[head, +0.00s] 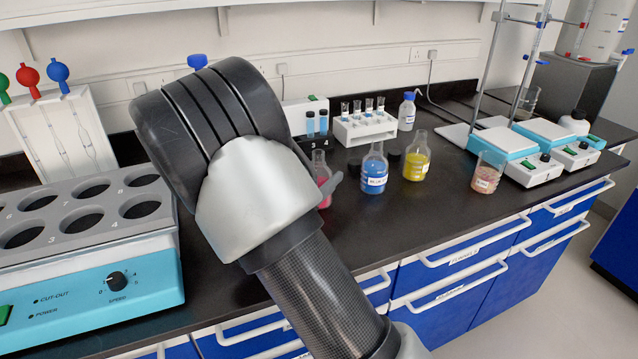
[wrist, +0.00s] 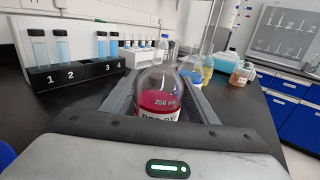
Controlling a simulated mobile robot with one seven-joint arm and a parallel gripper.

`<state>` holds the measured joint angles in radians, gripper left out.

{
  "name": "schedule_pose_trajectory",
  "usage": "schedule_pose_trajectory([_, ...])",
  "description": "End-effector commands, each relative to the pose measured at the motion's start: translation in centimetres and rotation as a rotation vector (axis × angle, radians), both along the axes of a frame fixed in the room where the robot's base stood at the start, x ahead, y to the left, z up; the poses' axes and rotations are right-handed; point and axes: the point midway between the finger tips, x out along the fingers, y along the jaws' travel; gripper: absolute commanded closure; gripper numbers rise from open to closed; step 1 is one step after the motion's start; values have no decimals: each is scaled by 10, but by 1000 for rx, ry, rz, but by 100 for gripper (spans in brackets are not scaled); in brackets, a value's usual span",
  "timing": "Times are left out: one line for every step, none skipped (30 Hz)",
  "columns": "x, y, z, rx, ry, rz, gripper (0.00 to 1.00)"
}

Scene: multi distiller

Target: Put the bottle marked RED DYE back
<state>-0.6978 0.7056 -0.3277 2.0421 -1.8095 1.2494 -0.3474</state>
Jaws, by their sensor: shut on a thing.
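The bottle marked RED DYE is a clear conical flask with red liquid (wrist: 158,100); it also shows in the head view (head: 323,180), partly behind my arm. Its white label is only partly visible in the wrist view. My gripper (wrist: 157,108) is shut on this flask, one finger on each side of its body. The flask looks upright. Its base is hidden, so I cannot tell whether it touches the bench. In the head view a blue-liquid flask (head: 373,178) and a yellow-liquid flask (head: 416,166) stand to its right.
A black rack of numbered blue tubes (wrist: 75,75) and a white vial rack (head: 365,128) stand behind. A beaker (head: 487,178) stands to the right, before the hotplates (head: 541,160). A blue-fronted heating block (head: 90,265) is at left. Bare black bench (head: 430,205) lies in front of the flasks.

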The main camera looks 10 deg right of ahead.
Motion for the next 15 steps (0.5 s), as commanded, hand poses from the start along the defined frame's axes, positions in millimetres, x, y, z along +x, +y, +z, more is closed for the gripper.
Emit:
schedule_pose_trajectory([0, 0, -7, -2, -2, -1, 83])
schedule_pose_trajectory([0, 0, -9, -1, -3, -1, 83])
schedule_pose_trajectory([0, 0, -9, -1, -4, -1, 83])
schedule_pose_trajectory([0, 0, -8, -1, -4, -1, 83])
schedule_pose_trajectory([0, 0, -8, -1, -4, -1, 83])
schedule_pose_trajectory([0, 0, -8, 0, -4, -1, 83])
schedule_pose_trajectory([0, 0, -8, 0, -4, -1, 83])
schedule_pose_trajectory([0, 0, -8, 0, -4, -1, 83])
schedule_pose_trajectory([0, 0, -8, -1, -4, -1, 83])
schedule_pose_trajectory([0, 0, -9, -1, -4, -1, 83])
schedule_pose_trajectory([0, 0, -10, -1, -4, -1, 83])
schedule_pose_trajectory([0, 0, -11, -1, -4, -1, 83])
schedule_pose_trajectory([0, 0, -12, 0, -1, 0, 45])
schedule_pose_trajectory([0, 0, -11, 0, -1, 0, 40])
schedule_pose_trajectory([0, 0, -11, 0, -1, 0, 33])
